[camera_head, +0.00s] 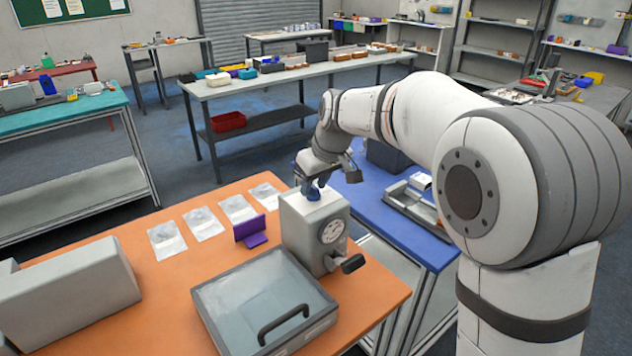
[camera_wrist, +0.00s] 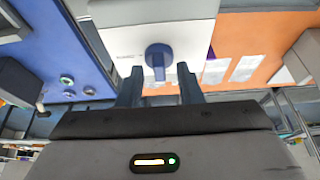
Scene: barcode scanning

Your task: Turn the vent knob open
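The vent knob (camera_wrist: 157,56) is a blue round knob with a bar handle, on the light grey face of a box-shaped machine (camera_wrist: 120,38). In the head view the knob (camera_head: 314,193) sits on top of the grey machine (camera_head: 305,228), which also has a dial and a dark crank handle. My gripper (camera_wrist: 158,78) is open, with one dark finger on each side of the knob's bar and visible gaps between. In the head view my gripper (camera_head: 314,184) is right at the knob and partly covers it.
The machine stands on an orange table (camera_head: 170,290) beside a grey lidded case (camera_head: 265,300), a purple holder (camera_head: 250,231) and several clear bags. A blue table (camera_head: 385,215) with a metal fixture (camera_head: 415,205) adjoins on the right. A grey box (camera_head: 70,295) lies at left.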

